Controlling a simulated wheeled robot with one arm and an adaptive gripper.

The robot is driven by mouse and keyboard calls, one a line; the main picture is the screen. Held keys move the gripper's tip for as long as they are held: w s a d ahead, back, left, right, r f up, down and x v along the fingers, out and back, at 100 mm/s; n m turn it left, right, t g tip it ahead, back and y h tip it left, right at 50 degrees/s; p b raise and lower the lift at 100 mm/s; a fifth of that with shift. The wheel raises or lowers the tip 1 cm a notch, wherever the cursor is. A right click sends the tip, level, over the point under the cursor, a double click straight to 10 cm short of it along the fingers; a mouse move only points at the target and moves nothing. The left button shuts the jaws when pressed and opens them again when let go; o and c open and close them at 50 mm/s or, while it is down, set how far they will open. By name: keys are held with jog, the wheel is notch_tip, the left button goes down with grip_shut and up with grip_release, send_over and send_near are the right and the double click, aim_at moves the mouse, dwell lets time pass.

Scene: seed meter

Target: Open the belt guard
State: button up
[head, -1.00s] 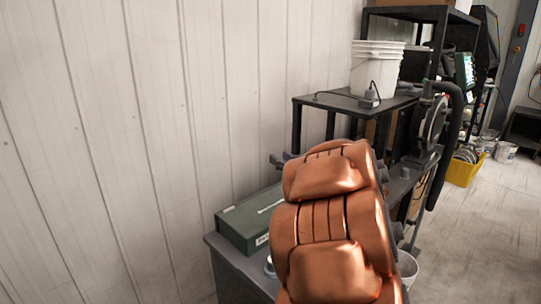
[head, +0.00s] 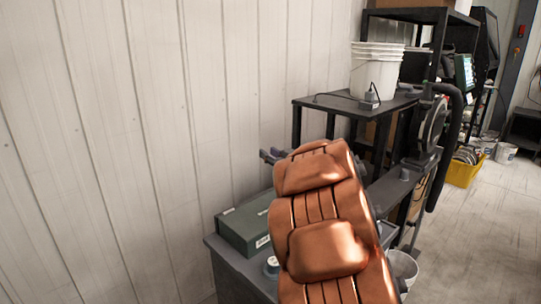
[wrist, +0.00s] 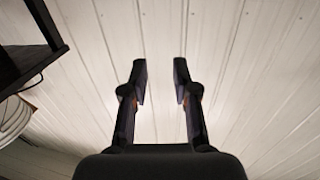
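My gripper (wrist: 160,70) is open and empty in the wrist view, its two dark fingers apart in front of the white panel wall. In the head view its dark fingertips (head: 268,156) show past the left side of my copper-coloured arm, above the bench. I cannot clearly make out a belt guard in either view. A machine with a round grey disc (head: 433,124) and a thick black hose (head: 448,150) stands right of my arm. My arm hides part of the bench in front of it.
A green box (head: 243,225) lies on the grey bench (head: 232,262) beside my arm. White buckets (head: 375,72) stand on a black shelf (head: 335,103), also seen in the wrist view (wrist: 28,66).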

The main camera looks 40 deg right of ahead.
grip_shut()
jog(key=shift+c, duration=1.9)
grip_release()
jog(key=o, duration=0.6)
jog(key=shift+s, duration=0.15)
jog(key=s, duration=1.1)
jog(key=shift+s+a, duration=0.35)
jog(key=shift+s, duration=0.05)
